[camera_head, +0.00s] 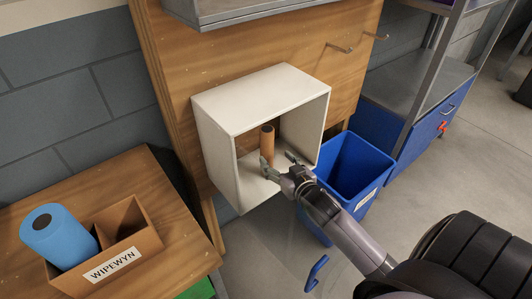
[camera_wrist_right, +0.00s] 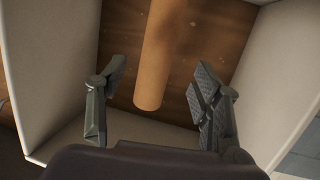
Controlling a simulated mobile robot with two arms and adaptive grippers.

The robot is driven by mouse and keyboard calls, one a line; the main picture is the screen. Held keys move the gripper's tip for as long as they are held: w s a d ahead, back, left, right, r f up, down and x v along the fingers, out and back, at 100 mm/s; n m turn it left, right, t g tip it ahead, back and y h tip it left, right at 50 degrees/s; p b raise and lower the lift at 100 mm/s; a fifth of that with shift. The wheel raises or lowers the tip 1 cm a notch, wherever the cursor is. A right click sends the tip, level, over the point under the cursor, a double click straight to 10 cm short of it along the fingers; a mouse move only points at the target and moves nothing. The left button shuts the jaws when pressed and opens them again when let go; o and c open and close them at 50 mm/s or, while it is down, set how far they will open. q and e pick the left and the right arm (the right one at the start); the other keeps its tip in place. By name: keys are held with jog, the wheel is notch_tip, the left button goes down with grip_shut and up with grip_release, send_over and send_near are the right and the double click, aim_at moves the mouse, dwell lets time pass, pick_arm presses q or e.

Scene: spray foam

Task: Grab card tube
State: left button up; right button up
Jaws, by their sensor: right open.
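The card tube (camera_head: 267,145) is a brown cylinder standing upright inside a white open-fronted box (camera_head: 214,150) on the wooden panel. My right gripper (camera_head: 277,164) is at the box's opening, its fingers spread, in front of the lower part of the tube. In the right wrist view the tube (camera_wrist_right: 156,60) lies ahead between the two open fingertips (camera_wrist_right: 160,82), apart from both and nearer the left one. My left gripper is not in view.
A wooden table (camera_head: 180,215) at left holds a WIPEWYN box (camera_head: 135,245) with a blue roll (camera_head: 65,240). Metal shelving (camera_head: 425,85) stands at right. Hooks (camera_head: 340,48) stick out from the panel.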

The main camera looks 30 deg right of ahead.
aim_at(270, 152)
jog(key=x, duration=0.8)
jog(key=shift+r, duration=0.1)
jog(key=c, duration=1.2)
jog(key=shift+s+r, duration=0.1)
